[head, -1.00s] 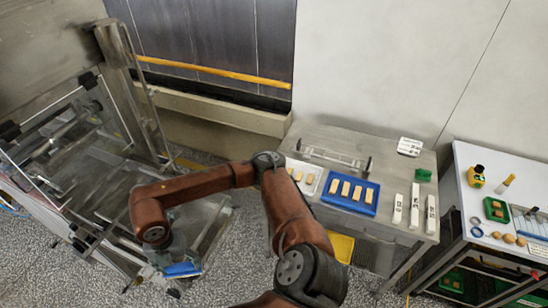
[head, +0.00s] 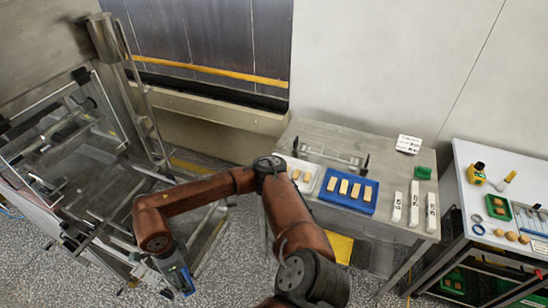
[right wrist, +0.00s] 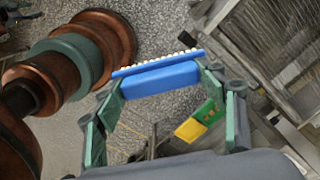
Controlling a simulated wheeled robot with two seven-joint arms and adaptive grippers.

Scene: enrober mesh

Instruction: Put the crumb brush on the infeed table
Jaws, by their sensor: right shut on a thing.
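The crumb brush (right wrist: 160,77) is a blue block with a row of white bristles. My right gripper (right wrist: 158,84) is shut on it, one green finger at each end in the right wrist view. In the head view, the right gripper (head: 170,271) and the blue brush (head: 183,279) are at lower left, above the speckled floor beside the machine frame. The steel table (head: 322,213), which I take as the infeed table, stands at centre right, well apart from the brush. My left gripper is in neither view.
The steel table carries a white tray (head: 294,181), a blue tray (head: 327,195) of bars, white labelled strips (head: 414,204) and a green block (head: 423,172). A white-topped table (head: 466,188) is at right. A glass-panelled machine (head: 75,135) is at left.

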